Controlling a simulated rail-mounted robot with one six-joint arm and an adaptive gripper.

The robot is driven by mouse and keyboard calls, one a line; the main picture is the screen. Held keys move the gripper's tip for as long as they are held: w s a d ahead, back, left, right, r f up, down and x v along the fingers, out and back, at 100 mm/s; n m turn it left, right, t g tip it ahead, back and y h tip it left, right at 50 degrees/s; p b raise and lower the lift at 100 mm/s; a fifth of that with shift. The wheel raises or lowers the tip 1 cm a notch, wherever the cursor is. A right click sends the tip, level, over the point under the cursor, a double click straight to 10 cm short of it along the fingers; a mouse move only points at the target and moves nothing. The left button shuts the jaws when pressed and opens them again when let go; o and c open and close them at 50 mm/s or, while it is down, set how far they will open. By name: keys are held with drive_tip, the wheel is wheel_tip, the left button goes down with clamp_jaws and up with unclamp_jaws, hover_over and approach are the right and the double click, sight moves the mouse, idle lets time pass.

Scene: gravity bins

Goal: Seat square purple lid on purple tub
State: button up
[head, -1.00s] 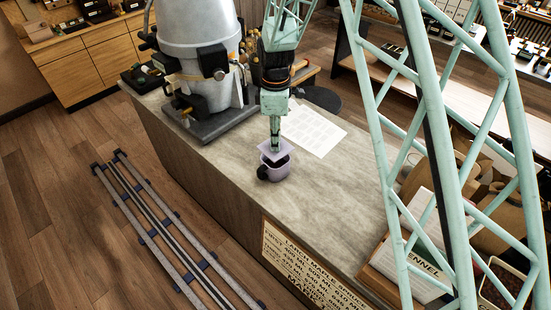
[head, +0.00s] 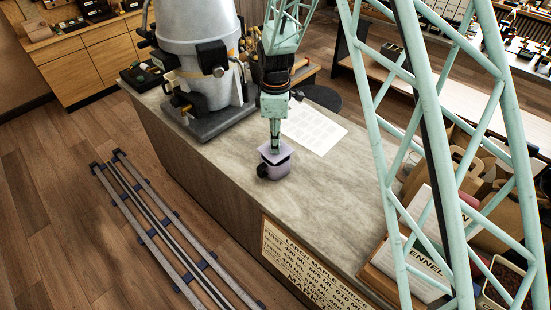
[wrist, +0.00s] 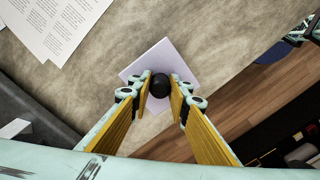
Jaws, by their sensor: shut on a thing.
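The square purple lid (head: 266,154) is pale lavender and sits at the mouth of the purple tub (head: 277,172) in the head view. A thin dark band shows between lid and tub on the right side, so I cannot tell whether the lid is fully down. The tub stands upright on the counter, with a black round part at its left. My gripper (head: 275,148) is above the lid. In the wrist view, my gripper (wrist: 160,88) is shut on the lid's black knob (wrist: 160,86). The lid (wrist: 152,60) hides the tub there.
The grey counter (head: 330,195) is clear to the right of the tub. A printed sheet (head: 314,129) lies behind it. A large grey machine (head: 197,70) stands at the counter's left part. The counter's front edge is close to the tub.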

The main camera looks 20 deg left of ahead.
drive_tip(key=shift+f+b, duration=0.8)
drive_tip(key=shift+f, duration=0.5)
idle(2.0)
drive_tip(key=o, duration=1)
drive_tip(key=shift+r, duration=0.2)
drive_tip(key=shift+r, duration=5.8)
